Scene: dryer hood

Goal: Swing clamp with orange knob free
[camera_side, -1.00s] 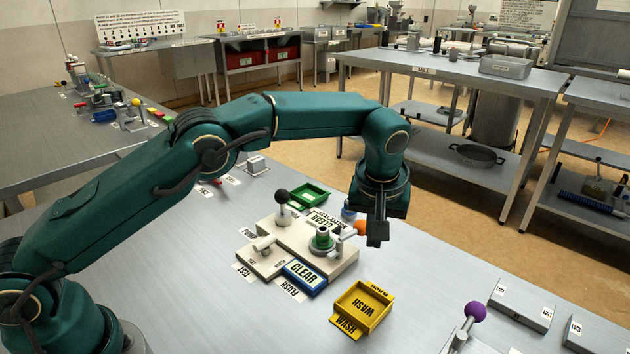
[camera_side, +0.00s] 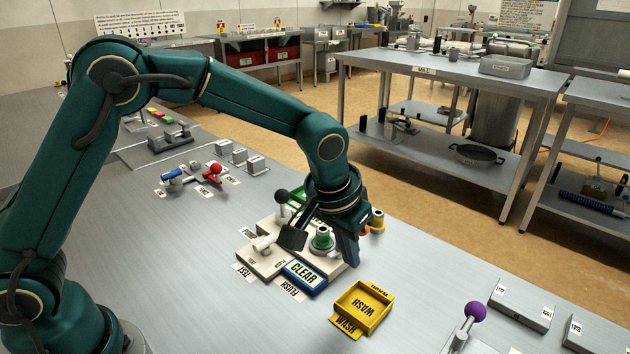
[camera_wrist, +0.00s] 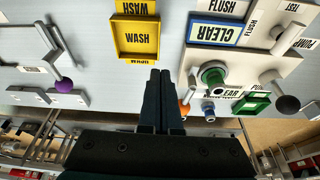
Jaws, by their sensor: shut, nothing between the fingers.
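The orange knob (camera_wrist: 184,110) shows in the wrist view just right of my fingers, partly hidden by them. In the side view only a sliver of it (camera_side: 364,231) shows behind my gripper. The clamp's arm is mostly hidden; its green-topped round fitting (camera_side: 322,241) stands on the cream base block (camera_side: 284,262), and the green fitting also shows in the wrist view (camera_wrist: 212,74). My gripper (camera_side: 350,260) is shut and empty, pointing down at the block's right end. In the wrist view its fingertips (camera_wrist: 160,72) are together. I cannot tell whether they touch the knob.
A blue CLEAR tray (camera_side: 304,277) sits at the block's front, and a yellow WASH tray (camera_side: 362,308) lies to its right. A black ball-topped lever (camera_side: 282,197) stands on the block's far side. A purple-knobbed lever (camera_side: 475,311) is at the front right.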

